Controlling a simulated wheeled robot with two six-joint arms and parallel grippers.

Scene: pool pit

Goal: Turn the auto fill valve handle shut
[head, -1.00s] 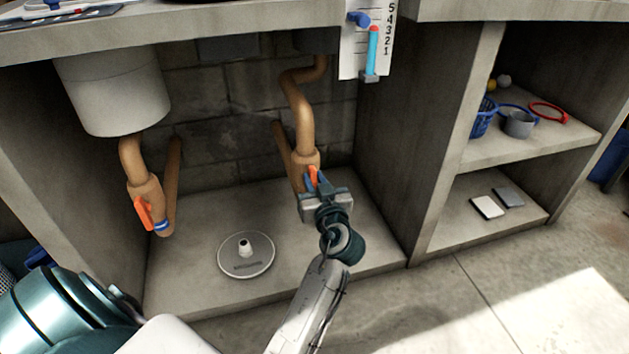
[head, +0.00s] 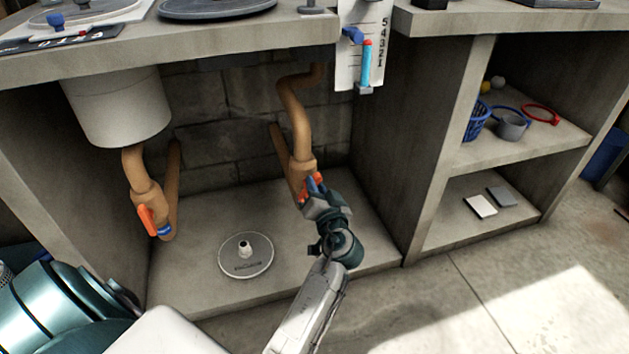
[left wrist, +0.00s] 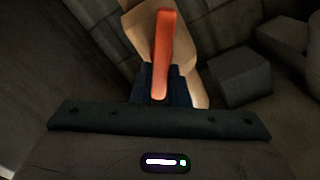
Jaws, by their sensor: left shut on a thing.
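In the head view, a tan pipe (head: 299,125) comes down at the back of the middle bay, and an orange valve handle (head: 313,182) sits on its lower fitting. My left gripper (head: 309,190) is at this handle, shut on it, and hides part of it. The left wrist view shows the orange handle (left wrist: 162,50) standing up between the dark blue fingers (left wrist: 160,88), with the tan pipe body behind. A second orange handle (head: 147,220), with a blue ring beside it, is on the left pipe (head: 138,172). No label shows on either valve. My right gripper is not in view.
A round white plate (head: 246,262) with a centre stub lies on the bay floor left of my arm. A white canister (head: 118,108) hangs above the left pipe. A grey wall (head: 398,150) bounds the bay on the right. A numbered gauge (head: 353,60) hangs above.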

